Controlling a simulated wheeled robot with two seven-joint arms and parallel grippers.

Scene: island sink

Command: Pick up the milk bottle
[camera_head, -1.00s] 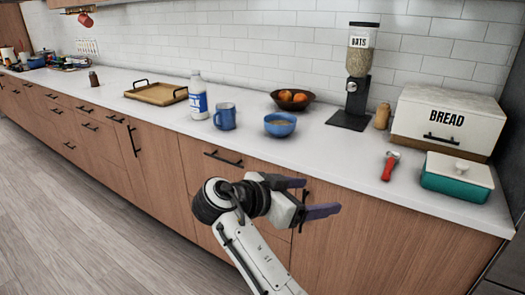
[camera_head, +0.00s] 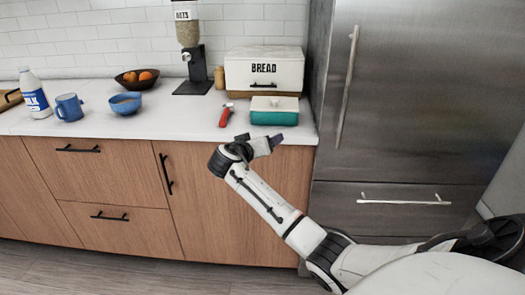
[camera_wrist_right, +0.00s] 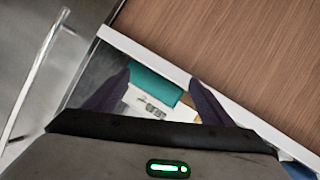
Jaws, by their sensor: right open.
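The milk bottle (camera_head: 34,95) is white with a blue label. It stands upright on the counter at the far left of the head view, left of the blue mug (camera_head: 69,107). My right gripper (camera_head: 272,141) is open and empty at the counter's front edge, near the teal butter dish (camera_head: 274,117) and far to the right of the bottle. In the right wrist view its two fingers (camera_wrist_right: 158,92) are spread, with the teal dish (camera_wrist_right: 155,83) seen beyond them. The left gripper is not in view.
A blue bowl (camera_head: 124,103), a fruit bowl (camera_head: 138,77), an oats dispenser (camera_head: 190,50), a bread box (camera_head: 264,68) and a red-handled tool (camera_head: 226,115) stand or lie on the counter. A steel fridge (camera_head: 415,100) is at the right. Bare counter (camera_head: 170,118) lies between the blue bowl and the tool.

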